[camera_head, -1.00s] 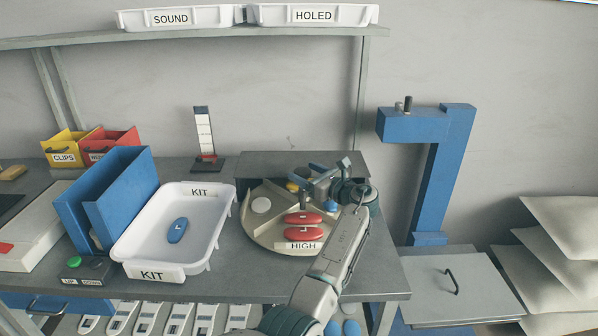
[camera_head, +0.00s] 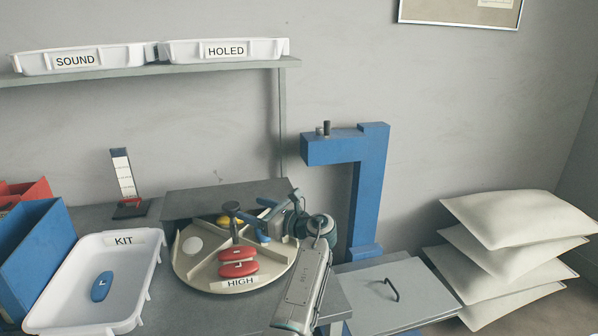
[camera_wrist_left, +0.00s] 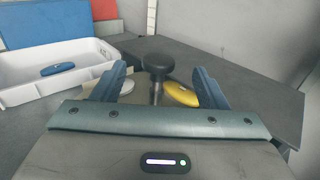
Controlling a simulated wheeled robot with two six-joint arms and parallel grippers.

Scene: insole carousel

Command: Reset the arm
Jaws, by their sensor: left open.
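My left gripper (camera_head: 250,212) is over the back of the round beige carousel (camera_head: 190,268), its blue fingers spread. In the left wrist view my left gripper (camera_wrist_left: 160,70) is open and empty. The carousel's black knob (camera_head: 232,208) shows between its fingers there (camera_wrist_left: 157,72), with a gap on each side. Two red insoles (camera_head: 238,262) lie in the front section, by the HIGH label. A white round piece (camera_head: 192,245) lies at the left, and a yellow piece (camera_head: 224,221) lies at the back, partly hidden. My right gripper is out of view.
A white KIT tray (camera_head: 142,262) holding a blue insole (camera_head: 102,286) stands left of the carousel. A blue post (camera_head: 370,190) and a grey lidded box (camera_head: 415,295) are at the right. White sacks (camera_head: 510,215) are stacked beyond. SOUND (camera_head: 85,60) and HOLED (camera_head: 225,50) trays sit on the shelf.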

